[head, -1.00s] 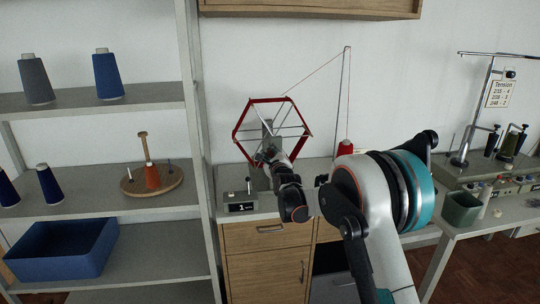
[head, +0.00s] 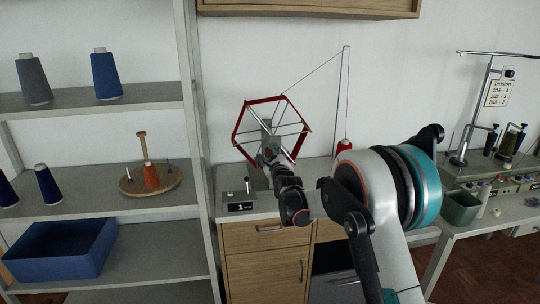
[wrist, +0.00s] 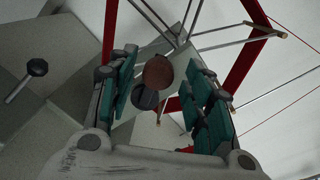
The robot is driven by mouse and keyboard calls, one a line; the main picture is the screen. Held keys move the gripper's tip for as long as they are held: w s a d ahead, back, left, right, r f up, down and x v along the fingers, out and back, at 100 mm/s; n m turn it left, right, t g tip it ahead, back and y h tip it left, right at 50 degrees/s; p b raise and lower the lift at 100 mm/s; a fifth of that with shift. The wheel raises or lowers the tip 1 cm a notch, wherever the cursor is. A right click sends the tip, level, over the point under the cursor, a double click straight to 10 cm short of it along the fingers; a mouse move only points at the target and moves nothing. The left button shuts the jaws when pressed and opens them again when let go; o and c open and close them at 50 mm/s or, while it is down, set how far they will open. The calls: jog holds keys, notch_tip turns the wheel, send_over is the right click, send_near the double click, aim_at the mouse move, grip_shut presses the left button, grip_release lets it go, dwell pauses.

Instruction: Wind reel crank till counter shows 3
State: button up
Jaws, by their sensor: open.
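The reel (head: 236,121), a red six-sided frame with metal spokes, stands on the wooden cabinet. The counter (head: 240,207), a small box with a dark display, reads 1. My gripper (head: 266,158) is at the front of the reel, near its hub, and hides part of it. In the wrist view my gripper (wrist: 160,57) has its green-padded fingers apart. The brown round crank knob (wrist: 158,72) lies between them, with a dark round part (wrist: 145,98) just below it. I cannot tell whether either finger touches the knob.
A small black-knobbed lever (wrist: 37,68) stands left of my gripper. A red cone (head: 345,145) and a tall thread post are right of the reel. A grey shelf (head: 150,203) with cones and a blue bin is at left. A table with tension gear (head: 489,130) is at right.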

jog(key=v, duration=1)
jog(key=shift+s, duration=0.25)
jog(key=shift+d, duration=0.15)
